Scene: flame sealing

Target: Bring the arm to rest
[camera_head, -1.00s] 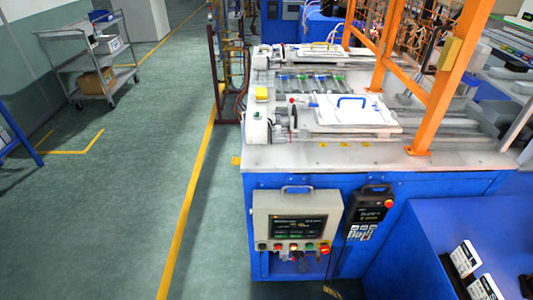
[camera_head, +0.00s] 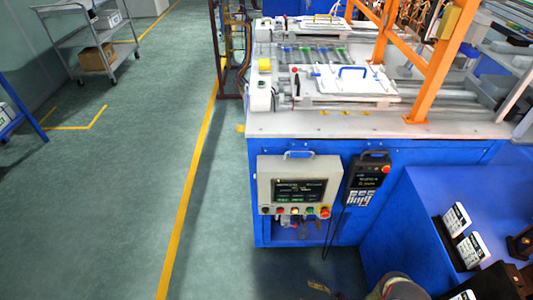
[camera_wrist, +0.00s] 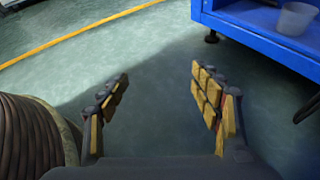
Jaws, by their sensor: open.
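My gripper (camera_wrist: 160,98) is open and empty in the wrist view. Its two padded fingers stand well apart over bare green floor. The gripper itself does not show in the head view; only a rounded part of my arm shows at the bottom edge, right of centre. A ribbed part of mine fills the left edge of the wrist view.
A blue machine (camera_head: 330,200) with a control box (camera_head: 299,186) and a dark pendant (camera_head: 368,177) stands ahead. A blue bench (camera_head: 430,225) is at right. A wheeled cart (camera_head: 92,45) stands far left. Floor (camera_head: 110,200) left of the yellow line is clear.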

